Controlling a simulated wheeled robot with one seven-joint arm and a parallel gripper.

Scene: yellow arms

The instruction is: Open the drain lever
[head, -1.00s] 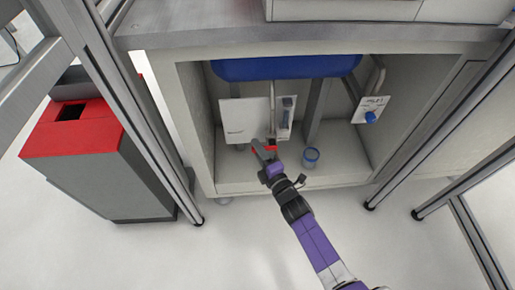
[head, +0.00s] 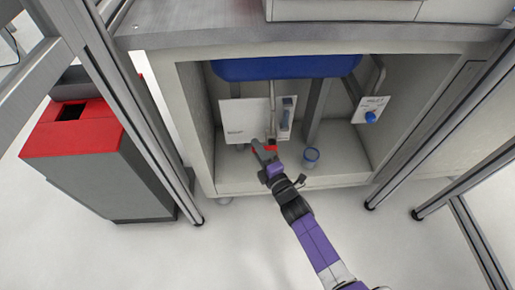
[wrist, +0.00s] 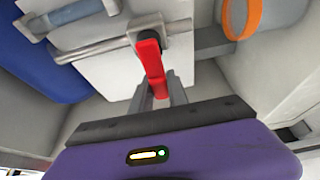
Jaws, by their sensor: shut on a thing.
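The red drain lever (wrist: 152,66) is in the middle of the wrist view, joined at its far end to a valve body on a metal pipe. In the head view the red lever (head: 271,148) shows as a small patch low in the open cabinet, below the pipe. My gripper (wrist: 160,97) is shut on the lever, with a finger on each side of its near end. In the head view my gripper (head: 262,151) reaches into the cabinet from below and partly hides the lever.
A blue tank (head: 285,68) hangs above the pipe. A white panel (head: 243,119) is behind the lever. A blue knob (head: 370,117) on an inlet plate is farther right. Metal posts frame the front.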

